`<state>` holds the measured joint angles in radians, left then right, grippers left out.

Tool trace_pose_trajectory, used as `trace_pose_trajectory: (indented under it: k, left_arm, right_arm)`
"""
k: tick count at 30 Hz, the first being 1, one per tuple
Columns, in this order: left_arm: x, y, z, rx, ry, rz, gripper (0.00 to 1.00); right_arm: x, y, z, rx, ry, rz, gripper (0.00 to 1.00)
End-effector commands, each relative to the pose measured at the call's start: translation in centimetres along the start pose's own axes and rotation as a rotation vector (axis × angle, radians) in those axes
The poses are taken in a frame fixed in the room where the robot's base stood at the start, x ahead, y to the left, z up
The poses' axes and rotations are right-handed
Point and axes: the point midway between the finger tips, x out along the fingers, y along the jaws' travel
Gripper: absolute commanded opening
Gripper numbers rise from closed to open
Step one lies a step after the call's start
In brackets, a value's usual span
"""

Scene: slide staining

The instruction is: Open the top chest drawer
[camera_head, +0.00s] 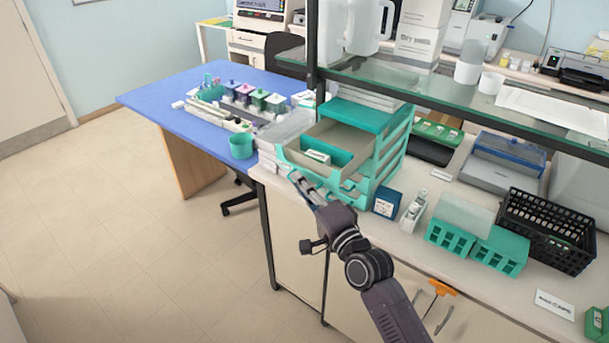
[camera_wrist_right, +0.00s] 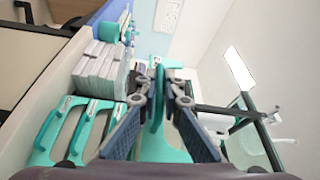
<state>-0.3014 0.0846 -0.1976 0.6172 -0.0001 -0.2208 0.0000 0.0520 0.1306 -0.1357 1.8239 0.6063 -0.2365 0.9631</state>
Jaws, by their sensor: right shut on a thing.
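The teal chest of drawers (camera_head: 390,150) stands on the bench under the glass shelf. Its top drawer (camera_head: 290,150) is pulled out toward the left, showing a beige inside with a teal item (camera_head: 330,151) and a white piece in it. The lower drawers are in. My right gripper (camera_head: 298,182) is at the front of the top drawer. In the right wrist view its fingers (camera_wrist_right: 160,95) are closed around a teal upright part, the drawer's front handle (camera_wrist_right: 155,128). The fingers partly hide the handle. My left gripper is not in view.
A blue table (camera_head: 160,100) with staining jars and a teal cup (camera_head: 241,146) lies left of the chest. A small blue box (camera_head: 386,203), teal racks (camera_head: 465,230) and a black basket (camera_head: 550,225) stand to the right. Open floor (camera_head: 130,230) lies in front.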

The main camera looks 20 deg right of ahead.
Motion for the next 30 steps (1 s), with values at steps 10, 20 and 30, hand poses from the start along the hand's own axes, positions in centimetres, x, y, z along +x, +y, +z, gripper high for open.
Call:
trace_pose_trajectory:
  k: [10, 20, 30]
  left_arm:
    - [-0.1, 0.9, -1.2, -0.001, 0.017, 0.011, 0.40]
    - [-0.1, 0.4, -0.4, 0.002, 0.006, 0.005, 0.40]
    - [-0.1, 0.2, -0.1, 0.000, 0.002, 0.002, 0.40]
  right_arm:
    - [-0.2, 0.1, 0.4, -0.001, -0.001, 0.003, 0.00]
    - [-0.1, 0.1, 0.3, 0.000, 0.000, 0.003, 0.24]
    - [-1.1, 0.1, 0.3, 0.000, 0.000, 0.003, 0.24]
